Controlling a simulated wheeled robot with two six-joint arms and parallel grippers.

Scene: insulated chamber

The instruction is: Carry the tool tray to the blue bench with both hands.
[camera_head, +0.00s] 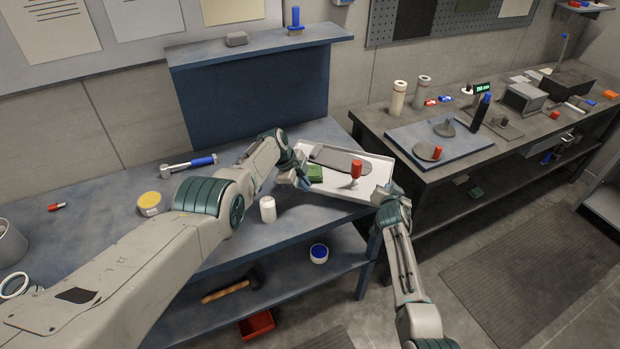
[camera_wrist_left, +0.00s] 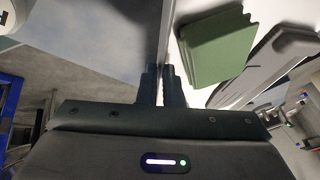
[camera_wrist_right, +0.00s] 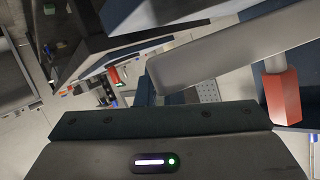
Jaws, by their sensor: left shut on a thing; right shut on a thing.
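The tool tray (camera_head: 378,171) is a shallow pale tray at the right end of the blue bench (camera_head: 110,215), its right part reaching past the bench edge. I cannot tell if it touches the top. In it are a green block (camera_head: 315,173), a dark grey flat tool (camera_head: 343,160) and a red-handled tool (camera_head: 356,170) standing upright. My left gripper (camera_head: 303,183) is shut on the tray's near left wall; the left wrist view shows the fingers (camera_wrist_left: 165,85) on the wall, beside the green block (camera_wrist_left: 212,45). My right gripper (camera_head: 383,194) is shut at the tray's right end; its grip is partly hidden.
A white cylinder (camera_head: 268,209), a yellow-topped round tin (camera_head: 150,203) and a blue-handled tool (camera_head: 190,163) stand or lie on the blue bench. A raised blue shelf (camera_head: 262,47) backs it. A second, dark bench (camera_head: 450,180) with several items stands to the right.

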